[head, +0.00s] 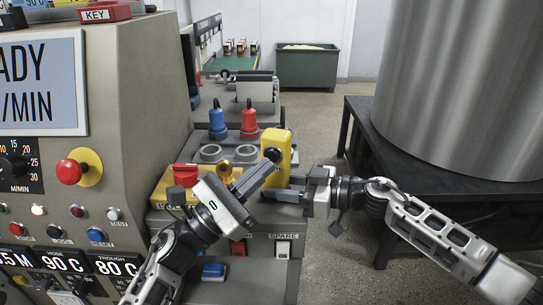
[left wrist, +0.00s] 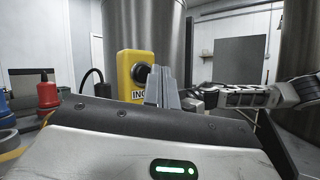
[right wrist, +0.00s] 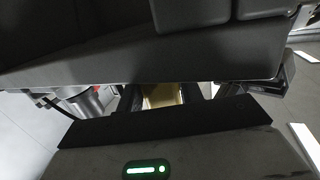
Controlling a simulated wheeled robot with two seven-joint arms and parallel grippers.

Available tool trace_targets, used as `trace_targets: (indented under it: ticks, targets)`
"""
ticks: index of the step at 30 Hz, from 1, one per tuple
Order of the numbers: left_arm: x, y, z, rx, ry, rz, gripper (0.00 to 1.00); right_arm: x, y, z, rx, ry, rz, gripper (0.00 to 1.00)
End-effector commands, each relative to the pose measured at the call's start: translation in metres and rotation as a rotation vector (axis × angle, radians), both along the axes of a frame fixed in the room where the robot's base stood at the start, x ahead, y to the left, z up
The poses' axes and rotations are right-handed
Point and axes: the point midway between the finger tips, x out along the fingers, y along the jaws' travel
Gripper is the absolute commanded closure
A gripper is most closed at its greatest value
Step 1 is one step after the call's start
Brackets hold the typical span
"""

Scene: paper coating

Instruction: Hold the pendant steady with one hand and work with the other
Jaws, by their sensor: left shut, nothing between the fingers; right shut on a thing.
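The yellow pendant (head: 280,146) stands upright above the grey console top, with a round black button on its face. It also shows in the left wrist view (left wrist: 126,66), with lettering partly hidden by my fingers. My right gripper (head: 284,190) comes in from the right and is shut on the pendant's lower part. In the right wrist view a yellowish piece (right wrist: 163,95) shows between its fingers. My left gripper (head: 266,164) is shut and empty, its fingertips in front of the pendant near the black button (left wrist: 140,75). I cannot tell whether they touch it.
A blue bottle-like piece (head: 217,120) and a red one (head: 249,120) stand behind on the console. The control panel (head: 95,140) rises at the left. A large metal cylinder (head: 455,90) sits on a dark table (head: 385,180) at the right. Floor shows between console and table.

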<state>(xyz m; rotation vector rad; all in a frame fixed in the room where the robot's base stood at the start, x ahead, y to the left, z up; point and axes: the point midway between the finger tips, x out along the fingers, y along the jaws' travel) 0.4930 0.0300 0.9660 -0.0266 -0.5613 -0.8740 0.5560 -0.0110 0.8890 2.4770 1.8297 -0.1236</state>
Motion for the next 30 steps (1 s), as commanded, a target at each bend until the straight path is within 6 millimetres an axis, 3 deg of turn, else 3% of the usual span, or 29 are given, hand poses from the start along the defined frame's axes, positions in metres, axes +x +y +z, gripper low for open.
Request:
trace_targets:
  ticks: [5, 19, 30]
  targets:
    - [-0.002, 0.001, 0.000, 0.000, 0.000, 0.000, 1.00, 0.000, 0.000, 0.000, 0.000, 0.001, -0.001, 0.77]
    - [-0.044, 0.014, 0.000, 0.000, 0.000, 0.000, 1.00, 0.001, -0.001, 0.000, 0.000, 0.001, -0.002, 0.77]
    - [-0.048, 0.015, 0.000, 0.000, 0.000, 0.000, 1.00, 0.001, -0.001, 0.000, 0.000, 0.000, -0.003, 0.77]
